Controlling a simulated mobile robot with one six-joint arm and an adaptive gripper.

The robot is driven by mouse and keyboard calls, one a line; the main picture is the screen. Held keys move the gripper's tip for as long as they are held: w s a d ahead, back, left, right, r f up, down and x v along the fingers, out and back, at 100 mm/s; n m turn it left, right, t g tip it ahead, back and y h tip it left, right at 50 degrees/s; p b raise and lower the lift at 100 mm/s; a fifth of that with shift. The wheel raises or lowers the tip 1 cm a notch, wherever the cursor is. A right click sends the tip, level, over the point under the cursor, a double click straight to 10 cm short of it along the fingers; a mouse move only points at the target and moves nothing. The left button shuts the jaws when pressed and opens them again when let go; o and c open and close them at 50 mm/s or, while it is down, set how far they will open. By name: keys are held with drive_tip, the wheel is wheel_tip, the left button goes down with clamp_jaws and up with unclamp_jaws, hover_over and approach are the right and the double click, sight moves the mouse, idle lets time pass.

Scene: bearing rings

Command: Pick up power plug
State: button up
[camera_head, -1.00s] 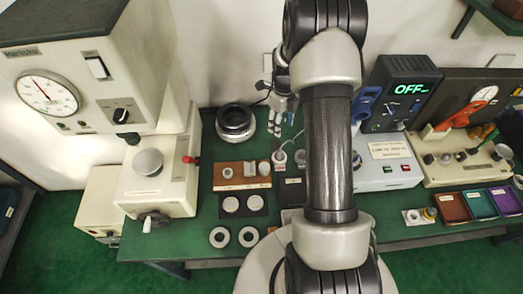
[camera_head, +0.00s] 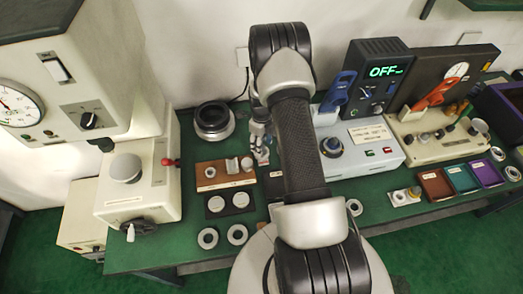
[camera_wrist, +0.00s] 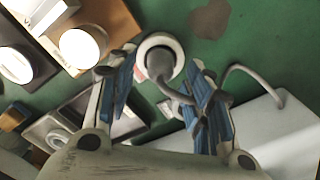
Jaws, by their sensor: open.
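The power plug (camera_wrist: 158,64) is a grey rounded plug sitting in a white round ring or socket on the green bench in the wrist view. Its grey cable (camera_wrist: 178,95) runs down and right behind my right finger. My gripper (camera_wrist: 163,70) is open, with a blue-padded finger on each side of the plug. I see no finger closed on the plug. In the head view my gripper (camera_head: 262,143) is low over the bench, partly covered by my arm, and the plug is hidden there.
A wooden block (camera_head: 224,172) with metal parts and a dark holder with white discs (camera_head: 240,200) lie left of my gripper. A large dark ring (camera_head: 213,121) stands behind. A pale control box (camera_head: 375,150) stands at right. Free green bench lies beyond the plug in the wrist view.

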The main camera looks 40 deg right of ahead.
wheel_tip(320, 180, down, 2)
drive_tip(key=shift+f, duration=0.15)
drive_tip(key=shift+c, duration=0.6)
clamp_jaws()
